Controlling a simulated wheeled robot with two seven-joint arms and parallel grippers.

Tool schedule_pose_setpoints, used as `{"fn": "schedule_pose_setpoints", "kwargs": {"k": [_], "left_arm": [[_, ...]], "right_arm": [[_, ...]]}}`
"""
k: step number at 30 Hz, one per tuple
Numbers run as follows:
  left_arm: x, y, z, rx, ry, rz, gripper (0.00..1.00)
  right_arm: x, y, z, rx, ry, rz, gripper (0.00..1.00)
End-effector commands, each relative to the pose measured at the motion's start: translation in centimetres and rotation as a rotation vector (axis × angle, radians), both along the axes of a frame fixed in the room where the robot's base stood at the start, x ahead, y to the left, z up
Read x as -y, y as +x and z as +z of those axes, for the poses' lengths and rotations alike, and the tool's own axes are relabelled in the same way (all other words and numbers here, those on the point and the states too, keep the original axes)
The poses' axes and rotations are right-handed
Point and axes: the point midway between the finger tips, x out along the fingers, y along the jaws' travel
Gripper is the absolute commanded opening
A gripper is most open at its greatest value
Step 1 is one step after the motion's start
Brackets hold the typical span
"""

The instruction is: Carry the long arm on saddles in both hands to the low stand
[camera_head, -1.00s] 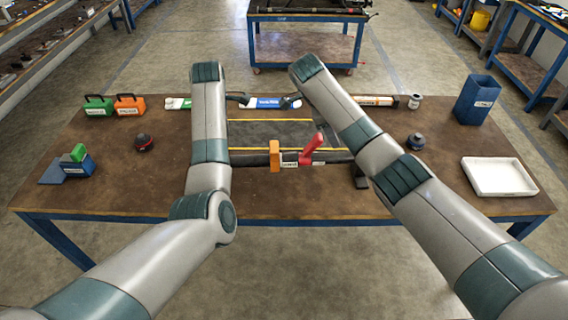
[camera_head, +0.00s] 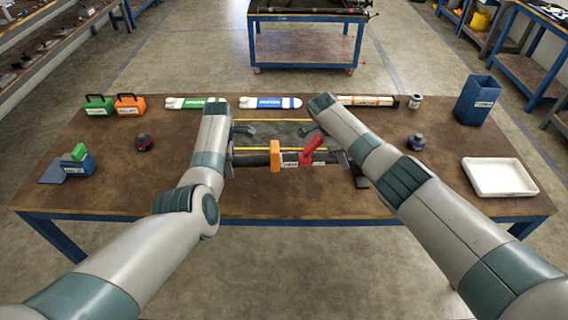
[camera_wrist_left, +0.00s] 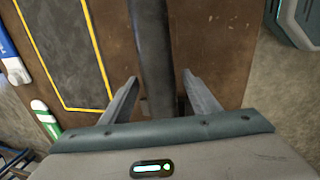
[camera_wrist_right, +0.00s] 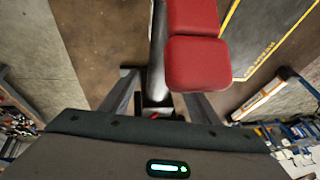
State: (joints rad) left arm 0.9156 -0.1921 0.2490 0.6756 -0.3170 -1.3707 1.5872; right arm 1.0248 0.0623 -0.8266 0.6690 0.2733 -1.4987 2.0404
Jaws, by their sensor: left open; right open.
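The long arm (camera_head: 255,160) is a dark tube lying crosswise near the middle of the table, with an orange block (camera_head: 275,156), a white label and a red folded piece (camera_head: 312,150) on it. A black saddle (camera_head: 361,180) shows near its right end; the other saddle is mostly hidden. My left gripper (camera_head: 236,149) is open, its fingers on either side of the tube (camera_wrist_left: 153,50) in the left wrist view. My right gripper (camera_head: 325,145) is open near the red piece; its fingers straddle the tube (camera_wrist_right: 157,60) in the right wrist view. Contact cannot be told.
A yellow-lined dark mat (camera_head: 285,132) lies behind the tube. Blue and green packs (camera_head: 270,102) line the back edge. A white tray (camera_head: 498,178) and blue bin (camera_head: 477,100) stand right. A blue-framed trolley (camera_head: 305,48) stands beyond the table.

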Motion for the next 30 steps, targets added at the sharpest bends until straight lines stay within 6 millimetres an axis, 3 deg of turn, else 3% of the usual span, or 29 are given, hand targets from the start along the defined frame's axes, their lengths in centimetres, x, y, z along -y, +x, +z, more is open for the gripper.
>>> {"fn": "schedule_pose_setpoints", "kwargs": {"k": [15,30], "left_arm": [[-0.1,0.7,-3.2,-0.001,0.001,0.000,0.56],[0.0,0.7,-3.6,0.000,0.000,0.001,0.53]], "right_arm": [[1.2,0.6,-3.0,-0.001,-0.001,-0.001,0.56],[1.4,0.7,-3.3,0.001,0.000,0.000,0.53]]}}
